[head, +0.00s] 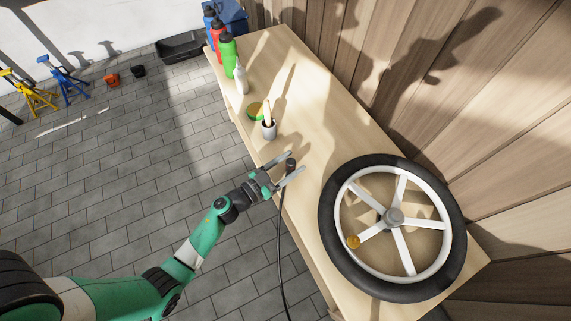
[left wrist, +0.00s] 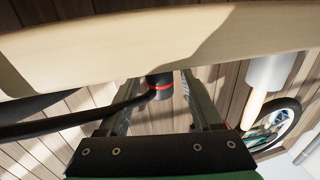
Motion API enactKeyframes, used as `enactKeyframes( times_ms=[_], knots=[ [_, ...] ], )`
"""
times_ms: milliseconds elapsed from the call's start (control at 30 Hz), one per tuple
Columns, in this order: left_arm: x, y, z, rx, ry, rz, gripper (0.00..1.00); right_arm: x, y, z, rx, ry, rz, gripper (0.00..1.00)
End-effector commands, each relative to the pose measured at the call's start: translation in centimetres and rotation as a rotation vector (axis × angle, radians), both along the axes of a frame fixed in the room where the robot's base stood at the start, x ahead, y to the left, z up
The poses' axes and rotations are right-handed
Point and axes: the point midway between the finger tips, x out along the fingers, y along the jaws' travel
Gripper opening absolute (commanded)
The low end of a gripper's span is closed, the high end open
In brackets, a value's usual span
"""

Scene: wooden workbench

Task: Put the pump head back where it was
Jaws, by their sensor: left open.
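The pump head (head: 290,163) is a small dark piece at the bench's front edge, with a black hose (head: 282,230) hanging from it towards the floor. My left gripper (head: 296,162) is open, with its fingers on either side of the pump head. In the left wrist view the pump head (left wrist: 159,88) shows a red ring and sits between the two spread fingers (left wrist: 162,88). The hose (left wrist: 75,126) leaves it to the left. I cannot tell whether the pump head touches the bench or a finger. My right gripper is not in view.
A spoked wheel (head: 330,233) lies on the bench (head: 315,125) at the right. The bench middle is clear.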

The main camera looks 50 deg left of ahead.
Motion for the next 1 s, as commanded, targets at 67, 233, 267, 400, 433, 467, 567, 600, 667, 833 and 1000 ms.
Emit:
enactKeyframes(
  times_ms=[67,233,267,400,433,467,567,600,667,833,1000],
  knots=[
    [-0.4,0.0,0.4,-0.001,0.001,0.001,0.66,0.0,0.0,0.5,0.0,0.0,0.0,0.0],
    [-3.6,0.3,0.6,-0.004,0.004,0.005,0.66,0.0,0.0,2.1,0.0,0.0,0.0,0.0],
    [-4.4,0.3,0.6,-0.003,0.005,0.006,0.66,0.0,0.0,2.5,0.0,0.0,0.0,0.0],
    [-7.9,0.4,0.8,-0.004,0.003,0.007,0.66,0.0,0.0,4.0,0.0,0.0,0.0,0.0],
    [-8.6,0.5,0.7,-0.003,0.003,0.008,0.66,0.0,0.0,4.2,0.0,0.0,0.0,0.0],
    [-9.2,0.6,0.7,-0.003,0.003,0.008,0.66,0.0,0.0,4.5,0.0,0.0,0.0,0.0],
    [-10.9,0.6,0.5,-0.001,0.001,0.006,0.66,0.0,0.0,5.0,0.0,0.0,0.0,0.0],
    [-11.3,0.6,0.5,-0.001,0.001,0.005,0.66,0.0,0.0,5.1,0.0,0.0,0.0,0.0],
    [-11.8,0.5,0.4,-0.001,0.001,0.004,0.66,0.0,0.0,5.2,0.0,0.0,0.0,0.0],
    [-12.1,0.5,0.2,0.001,-0.001,0.0,0.66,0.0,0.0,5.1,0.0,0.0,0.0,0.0],
    [-12.0,0.5,0.2,0.0,-0.001,0.0,0.66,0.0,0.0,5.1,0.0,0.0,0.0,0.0]
  ],
)
